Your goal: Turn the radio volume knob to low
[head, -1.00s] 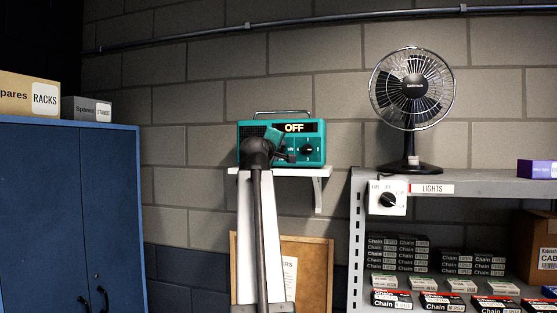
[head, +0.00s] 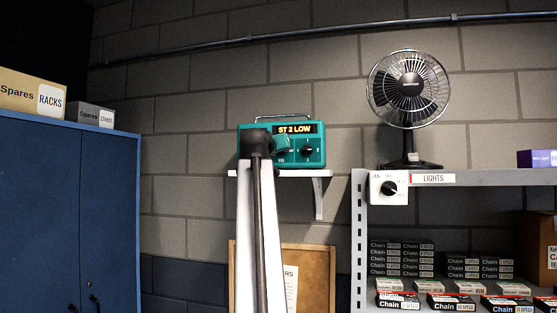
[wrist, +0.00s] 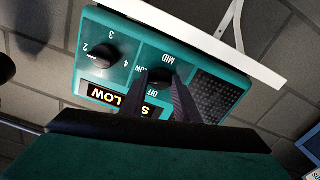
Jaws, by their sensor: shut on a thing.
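The teal radio (head: 314,156) stands on a small white wall shelf, and its display (head: 296,129) reads "ST 2 LOW". In the wrist view the radio (wrist: 190,62) appears upside down. The volume knob (wrist: 160,75) is black, with OFF, LOW and MID printed around it. My gripper (wrist: 160,88) is shut on this knob, one dark finger on each side; the fingers hide part of it and of the display. In the head view my arm covers the left of the radio and the volume knob. The station knob (wrist: 103,54), with numbers around it, is beside it, untouched.
The white shelf (head: 318,173) and its bracket are under the radio. A black fan (head: 410,85) stands on a grey rack at right, with a lights dial (head: 389,188) on the rack's edge. A blue cabinet (head: 70,215) is at left.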

